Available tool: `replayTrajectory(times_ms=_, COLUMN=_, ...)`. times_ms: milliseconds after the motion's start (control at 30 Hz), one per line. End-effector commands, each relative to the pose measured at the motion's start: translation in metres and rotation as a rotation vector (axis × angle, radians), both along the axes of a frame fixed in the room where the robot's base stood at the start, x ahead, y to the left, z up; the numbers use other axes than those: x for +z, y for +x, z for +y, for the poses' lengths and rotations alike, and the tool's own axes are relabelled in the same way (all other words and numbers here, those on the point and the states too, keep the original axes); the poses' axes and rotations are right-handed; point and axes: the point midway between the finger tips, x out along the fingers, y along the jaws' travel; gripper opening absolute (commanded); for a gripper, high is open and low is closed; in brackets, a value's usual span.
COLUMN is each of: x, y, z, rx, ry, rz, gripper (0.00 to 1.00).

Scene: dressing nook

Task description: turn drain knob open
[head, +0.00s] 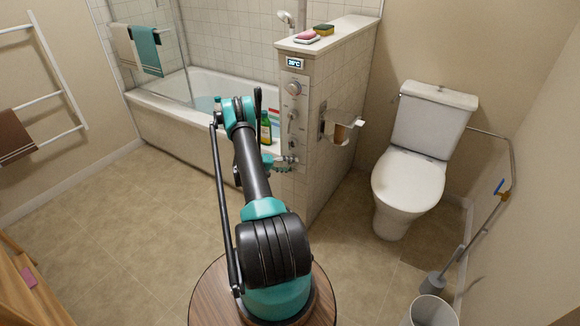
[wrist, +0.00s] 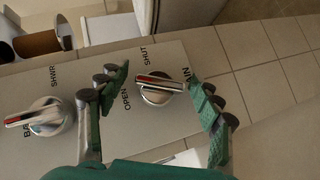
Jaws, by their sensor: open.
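The drain knob (wrist: 157,90) is a round metal knob with a raised bar marked red and white, on a grey panel (wrist: 92,78) in the wrist view. OPEN and SHUT are printed beside it, and a partly covered label ends in "AIN". The bar lies nearly sideways in the picture; which label it points at is hard to tell. My gripper (wrist: 158,76) is open, one green finger on each side of the knob, with gaps visible.
Another knob (wrist: 46,116), labelled SHWR, sits beside it on the panel. A paper roll holder (head: 340,130) juts from the pillar's right side. The bathtub (head: 205,88) and a green bottle (head: 266,128) are behind my arm; the toilet (head: 410,180) stands right. The left floor is clear.

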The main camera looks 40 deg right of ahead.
Motion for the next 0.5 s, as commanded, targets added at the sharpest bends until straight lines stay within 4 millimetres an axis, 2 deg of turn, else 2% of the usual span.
replayTrajectory(times_ms=233, x=0.004, y=0.005, z=0.011, rx=0.002, ry=0.0, rz=0.0, gripper=0.66)
replayTrajectory(times_ms=500, x=0.02, y=0.022, z=0.059, rx=0.003, ry=0.0, rz=0.0, gripper=0.66)
